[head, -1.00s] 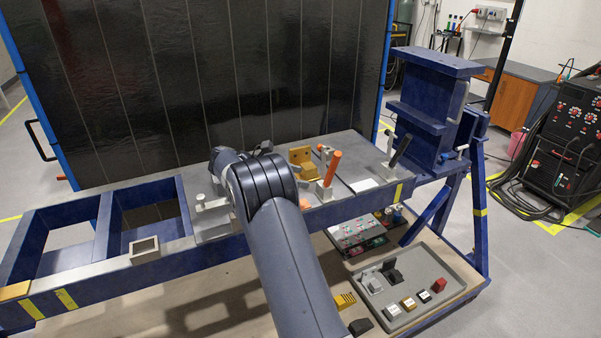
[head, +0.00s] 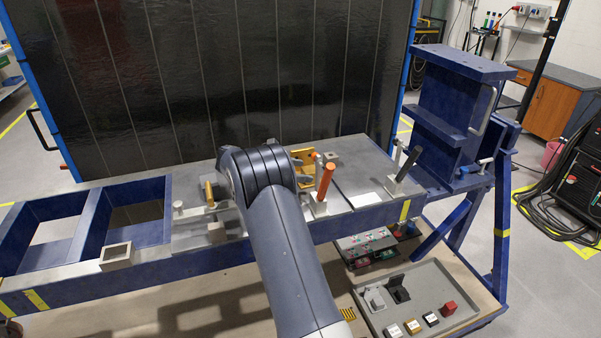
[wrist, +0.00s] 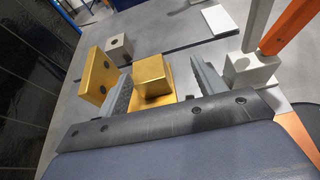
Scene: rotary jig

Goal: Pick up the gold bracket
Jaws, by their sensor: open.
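The gold bracket (wrist: 97,78) shows in the wrist view as an upright plate with dark holes beside a gold block (wrist: 151,77) on a gold base. Whether plate and block are one piece cannot be told. My gripper (wrist: 160,72) is open, with one grey finger on each side of the block. The left finger lies between plate and block. A gap shows at the right finger; contact at the left is unclear. In the head view the gold bracket (head: 304,155) is partly hidden by my arm on the bench top.
An orange-handled clamp (head: 325,182) stands close right of the bracket; its grey base (wrist: 250,72) shows in the wrist view. A small grey block (wrist: 119,47) lies behind. A dark-handled clamp (head: 405,168) and blue stand (head: 460,100) are further right. A black panel (head: 220,75) rises behind.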

